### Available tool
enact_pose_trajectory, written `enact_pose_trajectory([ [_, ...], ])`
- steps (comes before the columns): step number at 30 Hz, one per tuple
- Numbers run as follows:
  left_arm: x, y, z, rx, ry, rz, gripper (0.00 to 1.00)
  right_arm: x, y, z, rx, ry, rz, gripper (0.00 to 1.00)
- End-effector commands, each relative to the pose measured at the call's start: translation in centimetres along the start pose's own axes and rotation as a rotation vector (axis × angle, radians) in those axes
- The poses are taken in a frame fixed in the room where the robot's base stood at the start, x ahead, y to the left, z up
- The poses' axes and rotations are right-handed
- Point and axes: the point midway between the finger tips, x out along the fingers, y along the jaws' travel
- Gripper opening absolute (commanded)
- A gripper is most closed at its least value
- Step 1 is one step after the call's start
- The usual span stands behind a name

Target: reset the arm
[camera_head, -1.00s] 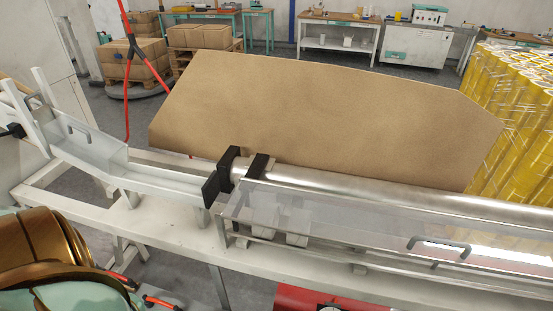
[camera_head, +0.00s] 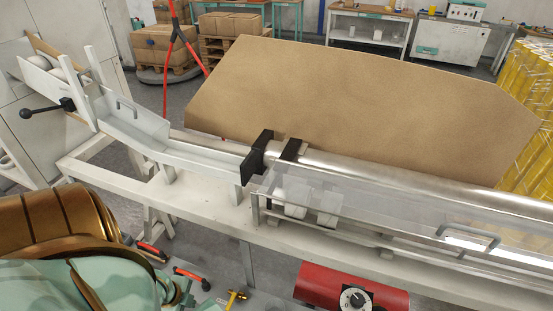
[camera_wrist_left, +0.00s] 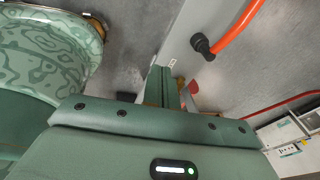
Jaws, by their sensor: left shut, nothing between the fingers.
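My left arm, bronze and pale green, fills the lower left of the head view, and its fingertips cannot be made out there. In the left wrist view my left gripper (camera_wrist_left: 166,88) has its green fingers together, with nothing between them, above grey floor. A black lever with a ball knob (camera_head: 27,113) sticks out at the left end of the machine. The machine's white frame (camera_head: 110,175) carries a sloping metal trough (camera_head: 205,160) and a long shiny roller (camera_head: 400,185). My right gripper is not in view.
A large brown board (camera_head: 350,105) stands behind the roller. A clear cover with a grey handle (camera_head: 468,238) lies along the front. A red box with a dial (camera_head: 350,290) sits below. Red-handled tools (camera_head: 190,277) lie near my left arm. An orange bar (camera_wrist_left: 235,28) passes near the left gripper.

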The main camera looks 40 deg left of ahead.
Motion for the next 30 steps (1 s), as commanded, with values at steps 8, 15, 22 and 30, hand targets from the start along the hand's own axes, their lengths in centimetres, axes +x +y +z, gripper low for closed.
enact_pose_trajectory([
  [8, 6.0, 6.3, 1.0, -0.296, -0.139, -0.061, 0.00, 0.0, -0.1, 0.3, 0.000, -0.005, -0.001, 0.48],
  [15, 8.4, 21.1, -4.8, -0.600, -0.219, 0.081, 0.00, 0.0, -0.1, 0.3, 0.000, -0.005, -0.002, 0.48],
  [22, 8.7, 24.3, -9.1, -0.671, -0.187, 0.127, 0.00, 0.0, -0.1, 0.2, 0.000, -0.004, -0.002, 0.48],
  [30, 8.7, 24.2, -9.2, -0.670, -0.184, 0.127, 0.00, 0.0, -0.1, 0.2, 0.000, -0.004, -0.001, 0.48],
])
